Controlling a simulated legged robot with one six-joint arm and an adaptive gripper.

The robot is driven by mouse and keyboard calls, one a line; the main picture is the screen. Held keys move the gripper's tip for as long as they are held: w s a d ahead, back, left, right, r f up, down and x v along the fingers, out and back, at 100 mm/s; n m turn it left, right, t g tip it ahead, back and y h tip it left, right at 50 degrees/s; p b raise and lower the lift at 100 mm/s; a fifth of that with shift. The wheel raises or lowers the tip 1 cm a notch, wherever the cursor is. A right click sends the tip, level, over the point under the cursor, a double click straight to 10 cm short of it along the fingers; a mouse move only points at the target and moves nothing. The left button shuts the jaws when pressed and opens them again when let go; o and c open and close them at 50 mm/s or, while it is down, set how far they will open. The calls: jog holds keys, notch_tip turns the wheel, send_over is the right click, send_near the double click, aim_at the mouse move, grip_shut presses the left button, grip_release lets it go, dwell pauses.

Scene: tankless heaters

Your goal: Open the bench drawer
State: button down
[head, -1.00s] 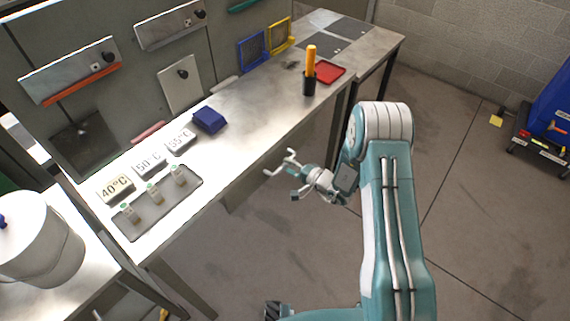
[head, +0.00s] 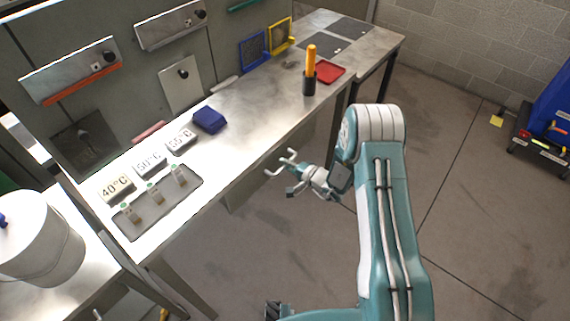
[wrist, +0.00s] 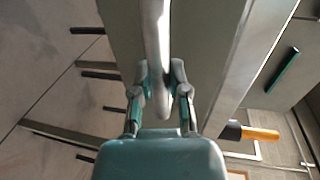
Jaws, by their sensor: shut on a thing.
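The bench drawer (head: 264,168) is a grey front under the bench top, partly hidden by my gripper in the head view. Its grey front (wrist: 210,45) also shows beside the handle in the wrist view. The grey bar handle (wrist: 157,30) runs down from the top of the wrist view between my fingers. My gripper (wrist: 161,78) is shut on this handle, one finger on each side. In the head view, my gripper (head: 284,165) is at the drawer, below the bench's front edge. I cannot tell whether the drawer has a gap.
The metal bench (head: 245,110) carries a blue block (head: 209,120), a black holder (head: 309,84) with an orange-yellow handle, temperature signs (head: 150,161) and a grey tray (head: 180,203). A white pot (head: 38,240) stands at the left.

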jog(key=f+v, duration=0.3)
jog(key=v, duration=1.1)
jog(key=d+f+v, duration=0.1)
jog(key=f+v, duration=0.2)
jog(key=v, duration=1.1)
jog(key=shift+s+f, duration=0.15)
jog(key=shift+s, duration=0.25)
jog(key=shift+d, duration=0.1)
jog(key=c, duration=0.6)
grip_release()
jog(key=shift+w, duration=0.1)
jog(key=v, duration=1.2)
jog(key=shift+d+f, duration=0.1)
